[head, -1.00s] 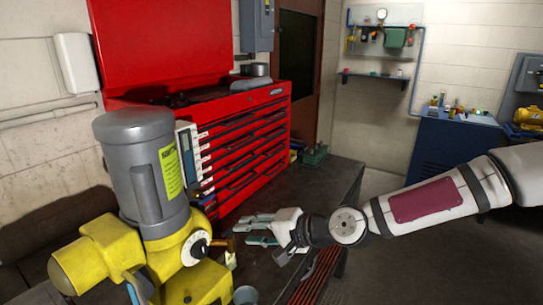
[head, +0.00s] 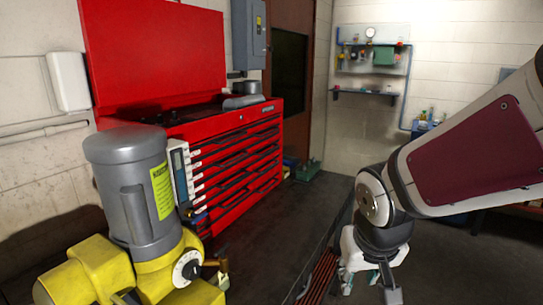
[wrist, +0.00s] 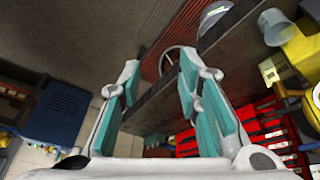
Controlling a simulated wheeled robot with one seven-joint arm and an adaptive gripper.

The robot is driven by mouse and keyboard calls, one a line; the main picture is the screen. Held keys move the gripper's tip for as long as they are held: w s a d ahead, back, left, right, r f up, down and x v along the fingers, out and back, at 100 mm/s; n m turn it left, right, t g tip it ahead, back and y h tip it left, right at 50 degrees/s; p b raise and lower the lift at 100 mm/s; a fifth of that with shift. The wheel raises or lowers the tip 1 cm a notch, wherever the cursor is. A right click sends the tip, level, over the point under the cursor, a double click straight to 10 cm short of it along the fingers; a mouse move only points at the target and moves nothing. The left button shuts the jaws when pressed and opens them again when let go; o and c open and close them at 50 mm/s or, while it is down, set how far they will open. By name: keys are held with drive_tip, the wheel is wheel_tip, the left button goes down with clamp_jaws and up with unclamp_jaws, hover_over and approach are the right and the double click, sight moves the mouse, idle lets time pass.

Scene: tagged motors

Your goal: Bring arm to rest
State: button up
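My gripper (head: 368,284) hangs at the lower right of the head view, beyond the right edge of the dark workbench (head: 290,215). In the wrist view my gripper (wrist: 160,95) shows its two teal-padded fingers spread apart, with nothing between them. My white arm with its maroon panel comes in from the right of the head view. A grey and yellow motor (head: 135,190) stands on the bench at the left, apart from my gripper. Its lower part is cut off by the frame.
A red tool chest (head: 240,160) with its lid up stands at the back of the bench. A wall shelf (head: 365,92) and a blue cabinet (wrist: 58,110) are beyond. The bench middle and the floor to its right look clear.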

drive_tip(key=s+d+r+t+y, duration=0.1)
drive_tip(key=s+d+r, duration=0.2)
drive_tip(key=s+r, duration=0.7)
drive_tip(key=shift+s+d+r+t, duration=0.2)
drive_tip(key=shift+s+t, duration=0.1)
drive_tip(key=shift+s, duration=0.9)
